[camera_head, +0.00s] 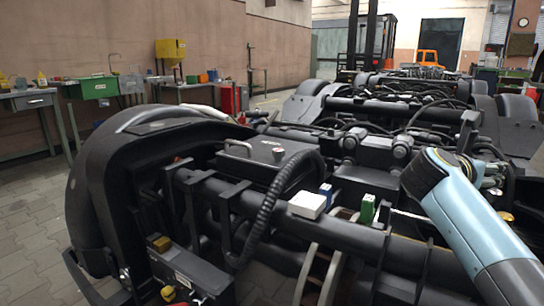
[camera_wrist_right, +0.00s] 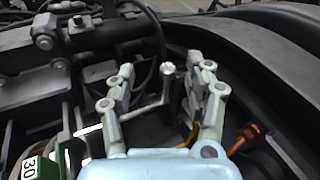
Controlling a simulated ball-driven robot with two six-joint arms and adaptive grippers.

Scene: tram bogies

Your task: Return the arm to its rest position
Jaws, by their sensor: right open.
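My right arm, light blue, comes in from the lower right in the head view. Its gripper (camera_head: 490,172) is partly hidden behind the wrist, over the right side of the near bogie (camera_head: 390,245). In the right wrist view the gripper (camera_wrist_right: 163,75) has its two grey fingers spread apart, with nothing held between them. A metal rod with a round knurled head (camera_wrist_right: 166,69) shows beyond and between the fingers; I cannot tell its distance from them. My left gripper cannot be made out in the head view.
A white block (camera_head: 307,205), a blue block (camera_head: 326,191) and a green block (camera_head: 367,208) sit on the near bogie. A green round item marked 30 (camera_wrist_right: 42,168) and an orange fitting (camera_wrist_right: 247,138) flank the right gripper. Paved floor (camera_head: 30,225) is clear at left.

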